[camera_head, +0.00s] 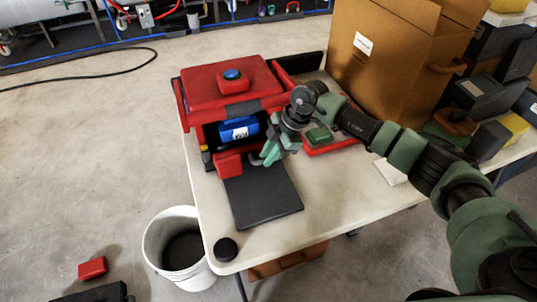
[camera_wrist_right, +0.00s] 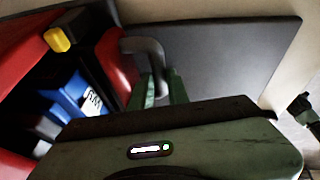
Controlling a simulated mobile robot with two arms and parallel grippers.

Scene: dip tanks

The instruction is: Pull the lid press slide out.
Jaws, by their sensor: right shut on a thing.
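The lid press (camera_head: 215,88) is a red housing with a blue button on top, standing on the white table. The slide's red front block (camera_head: 228,165) sits at its open front, with a curved grey handle (camera_head: 256,161). In the right wrist view the red block (camera_wrist_right: 116,68) and the grey handle (camera_wrist_right: 145,46) show close up. My right gripper (camera_head: 268,154) is shut on the handle; its green fingers (camera_wrist_right: 163,88) show around it. A blue labelled item (camera_head: 238,129) lies inside the press opening. My left gripper is not in view.
A flat black plate (camera_head: 262,200) lies before the press. A red tray with a green item (camera_head: 318,135) is at its right. A cardboard box (camera_head: 395,60) stands behind. A white bucket (camera_head: 180,240) is on the floor. A black round piece (camera_head: 225,249) sits near the table corner.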

